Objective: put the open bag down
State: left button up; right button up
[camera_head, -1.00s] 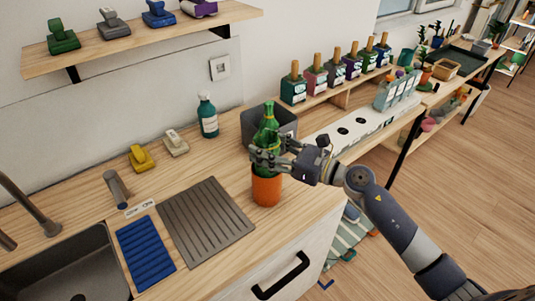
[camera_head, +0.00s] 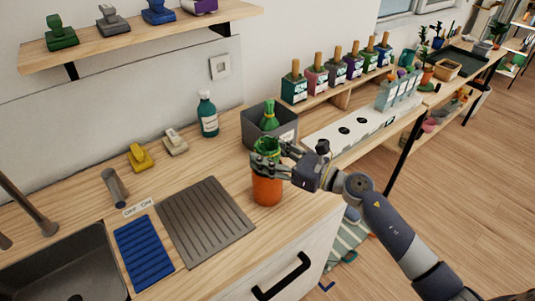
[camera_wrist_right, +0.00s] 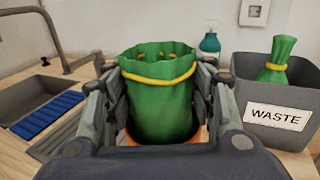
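The open bag (camera_head: 267,149) is green with a yellow band around its wide mouth. It also shows upright in the right wrist view (camera_wrist_right: 160,100). Its lower part is inside or behind the rim of an orange pot (camera_head: 267,191) on the counter; the pot hides its base. My right gripper (camera_head: 274,163) has its fingers on both sides of the bag, against it near its top. My left gripper is not in view.
A grey waste bin (camera_head: 284,137) stands just behind, holding a tied green bag (camera_head: 270,117). A ribbed drainer (camera_head: 206,222), a blue mat (camera_head: 144,251) and a sink (camera_head: 65,270) lie to the left. A teal bottle (camera_head: 208,115) stands near the wall.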

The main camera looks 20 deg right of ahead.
jog(key=o, duration=0.3)
jog(key=shift+r, duration=0.1)
jog(key=shift+r+p, duration=0.5)
jog(key=shift+p, duration=0.05)
jog(key=shift+r+p, duration=0.4)
jog(key=shift+p, duration=0.1)
jog(key=shift+s+d+f+b, duration=0.8)
jog(key=shift+s+b, duration=0.1)
jog(key=shift+b, duration=0.3)
jog(key=b+v, duration=0.1)
jog(key=v, duration=0.2)
jog(key=b+v, duration=0.1)
jog(key=v, duration=0.2)
jog(key=r+b+v, duration=0.1)
jog(key=v, duration=0.2)
jog(key=shift+s+d+b, duration=0.2)
jog(key=shift+s+b, duration=0.05)
jog(key=shift+b, duration=0.15)
